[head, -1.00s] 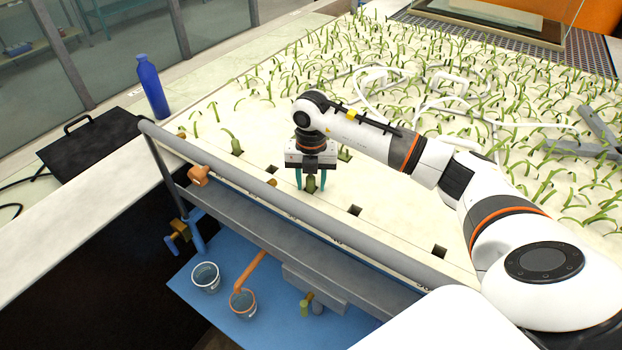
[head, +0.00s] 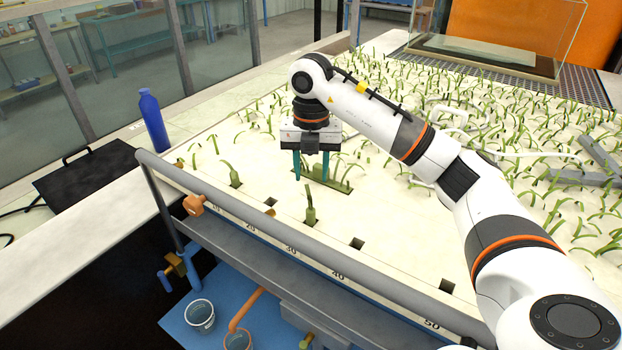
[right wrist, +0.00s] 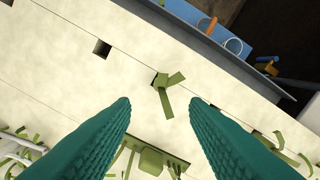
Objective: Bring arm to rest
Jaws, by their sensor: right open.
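My right arm reaches in from the right over the pale bed. Its gripper (head: 311,166) is open, with two teal fingers pointing down and nothing between them. In the right wrist view the fingers (right wrist: 159,105) are spread wide. A green plant plug (head: 311,214) stands in the front row of square holes, nearer the rail than the gripper and apart from it. It also shows in the right wrist view (right wrist: 164,88), beyond the fingertips. My left gripper is not in view.
A grey rail (head: 290,238) with number marks beside it runs along the bed's front edge. Many green plants fill the back right. Empty holes (head: 357,244) are right of the plug. Buckets (head: 200,316) stand below.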

